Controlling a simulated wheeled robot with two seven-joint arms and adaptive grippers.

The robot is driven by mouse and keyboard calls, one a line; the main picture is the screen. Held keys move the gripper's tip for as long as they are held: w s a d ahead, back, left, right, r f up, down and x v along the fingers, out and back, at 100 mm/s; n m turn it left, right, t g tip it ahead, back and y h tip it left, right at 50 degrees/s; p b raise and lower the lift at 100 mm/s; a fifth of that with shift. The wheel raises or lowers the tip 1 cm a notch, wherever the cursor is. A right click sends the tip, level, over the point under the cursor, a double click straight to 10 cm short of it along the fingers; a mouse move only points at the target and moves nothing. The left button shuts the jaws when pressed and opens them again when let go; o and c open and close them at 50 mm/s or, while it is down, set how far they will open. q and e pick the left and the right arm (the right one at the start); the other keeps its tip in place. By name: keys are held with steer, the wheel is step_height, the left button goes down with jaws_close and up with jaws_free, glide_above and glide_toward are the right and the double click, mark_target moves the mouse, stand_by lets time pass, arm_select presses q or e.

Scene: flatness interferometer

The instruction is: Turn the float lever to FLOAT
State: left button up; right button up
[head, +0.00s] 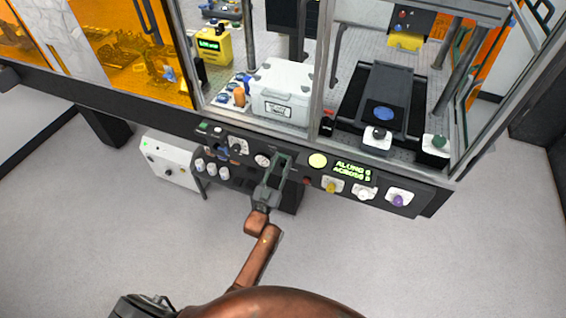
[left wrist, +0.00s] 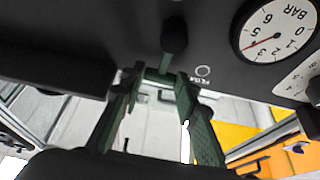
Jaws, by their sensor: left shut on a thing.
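The float lever (left wrist: 173,40) is a dark lever on the black front panel, near the top middle of the left wrist view. A small ring mark and a partly readable upside-down label beside it seem to begin "FLOA". My left gripper (left wrist: 162,76) has its green fingers at the lever's end and is shut on it. In the head view my left gripper (head: 282,160) reaches up to the panel, just right of the pressure gauge (head: 262,160). There it hides the lever. I cannot tell exactly which setting the lever points to.
The gauge (left wrist: 275,32) is close beside the lever. To the right on the panel are a pale yellow round button (head: 318,161), a green-lettered display (head: 353,170) and yellow, white and purple knobs. A white box (head: 282,92) stands behind the glass above. The floor in front is clear.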

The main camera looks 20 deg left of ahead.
arm_select(q)
steer(key=shift+a+f+n, duration=0.1)
steer(key=shift+a+n, duration=0.05)
steer(key=shift+n, duration=0.35)
steer(key=o, duration=1.1)
steer(key=shift+o, duration=0.2)
steer(key=v, duration=1.2)
